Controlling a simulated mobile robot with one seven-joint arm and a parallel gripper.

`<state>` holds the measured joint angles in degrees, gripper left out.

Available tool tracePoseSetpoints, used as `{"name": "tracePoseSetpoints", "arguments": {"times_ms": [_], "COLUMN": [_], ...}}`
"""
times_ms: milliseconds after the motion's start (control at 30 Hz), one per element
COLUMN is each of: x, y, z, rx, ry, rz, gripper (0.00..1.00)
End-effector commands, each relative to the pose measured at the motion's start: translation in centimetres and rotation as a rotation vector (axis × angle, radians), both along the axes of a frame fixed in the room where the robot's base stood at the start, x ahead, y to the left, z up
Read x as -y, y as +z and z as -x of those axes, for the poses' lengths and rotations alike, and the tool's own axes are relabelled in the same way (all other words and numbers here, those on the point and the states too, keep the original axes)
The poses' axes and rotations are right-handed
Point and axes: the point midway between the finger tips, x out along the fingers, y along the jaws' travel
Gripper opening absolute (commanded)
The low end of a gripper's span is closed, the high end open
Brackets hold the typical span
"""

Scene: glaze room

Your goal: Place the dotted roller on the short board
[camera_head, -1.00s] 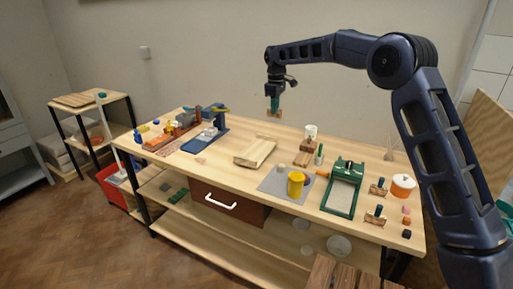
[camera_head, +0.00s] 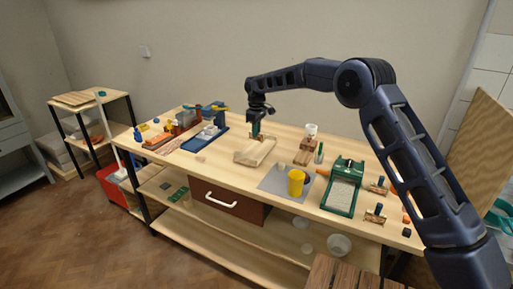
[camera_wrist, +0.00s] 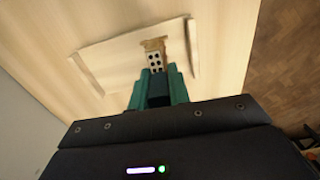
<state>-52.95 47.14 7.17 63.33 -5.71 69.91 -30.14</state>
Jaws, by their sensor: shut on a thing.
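My gripper (camera_head: 256,136) is over the short board (camera_head: 250,157), a pale wooden board with raised strips at its ends, near the middle of the bench. In the wrist view my teal fingers (camera_wrist: 157,88) are shut on the dotted roller (camera_wrist: 155,62), a small brown thing with a white, black-dotted face. The board (camera_wrist: 115,62) lies under it in that view. The roller is low over the board; I cannot tell whether it touches. In the head view the fingers and arm hide most of the roller.
A blue tool (camera_head: 205,137) stands to the left on the bench. To the right are a grey mat (camera_head: 270,183) with a yellow cup (camera_head: 296,182), a green-framed tray (camera_head: 343,190) and a brown block (camera_head: 306,156).

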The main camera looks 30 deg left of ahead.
Motion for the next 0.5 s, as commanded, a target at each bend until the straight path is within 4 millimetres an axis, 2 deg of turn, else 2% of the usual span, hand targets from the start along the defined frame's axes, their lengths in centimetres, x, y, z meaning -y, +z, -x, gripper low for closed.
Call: {"name": "tracePoseSetpoints", "arguments": {"times_ms": [100, 367, 500], "x": [0.0, 0.0, 0.1], "y": [-1.8, -3.3, -5.0], "z": [0.0, 0.0, 0.0], "rx": [0.0, 0.0, -0.001], "ry": [0.0, 0.0, 0.0], "rz": [0.001, 0.0, 0.001], "gripper": [0.0, 0.0, 0.0]}}
